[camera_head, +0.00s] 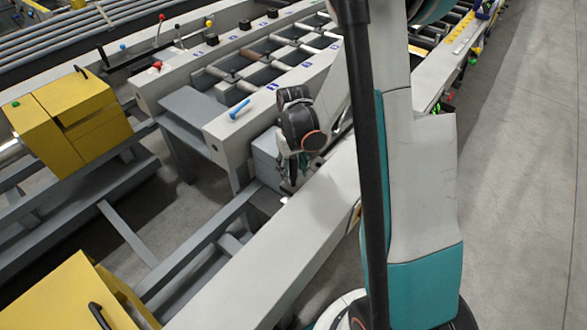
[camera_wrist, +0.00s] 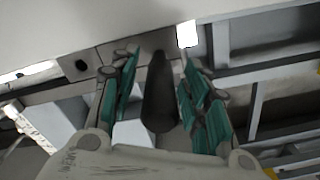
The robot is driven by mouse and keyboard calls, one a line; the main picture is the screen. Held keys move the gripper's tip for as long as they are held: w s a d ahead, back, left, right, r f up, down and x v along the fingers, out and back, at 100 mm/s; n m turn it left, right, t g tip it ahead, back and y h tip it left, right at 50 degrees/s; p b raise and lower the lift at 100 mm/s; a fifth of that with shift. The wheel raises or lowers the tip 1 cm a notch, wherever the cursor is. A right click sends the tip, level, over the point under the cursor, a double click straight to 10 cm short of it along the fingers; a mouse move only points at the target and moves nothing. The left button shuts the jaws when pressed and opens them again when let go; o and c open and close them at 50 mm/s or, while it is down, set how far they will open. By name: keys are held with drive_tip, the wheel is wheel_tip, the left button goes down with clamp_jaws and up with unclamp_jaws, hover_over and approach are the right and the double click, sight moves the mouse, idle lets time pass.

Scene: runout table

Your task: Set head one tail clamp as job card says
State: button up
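My gripper (camera_head: 288,182) is low beside the near grey rail in the head view, pointing down. In the wrist view its teal-padded fingers (camera_wrist: 160,95) are apart, on either side of a dark tapered handle (camera_wrist: 160,100). A gap shows between the handle and each pad. I cannot tell whether this handle belongs to the head one tail clamp; my gripper hides it in the head view. No readable job card shows.
Red-knobbed levers (camera_head: 157,66) and a blue knob (camera_head: 122,47) stand further left. Yellow boxes (camera_head: 85,115) sit on grey frames at the left. A long pale beam (camera_head: 290,250) runs below my gripper. The floor at the right (camera_head: 520,180) is clear.

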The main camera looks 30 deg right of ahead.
clamp_jaws()
drive_tip(key=shift+d, duration=0.1)
hover_over(320, 158)
drive_tip(key=shift+d, duration=0.1)
idle(0.4)
drive_tip(key=shift+o, duration=0.3)
unclamp_jaws()
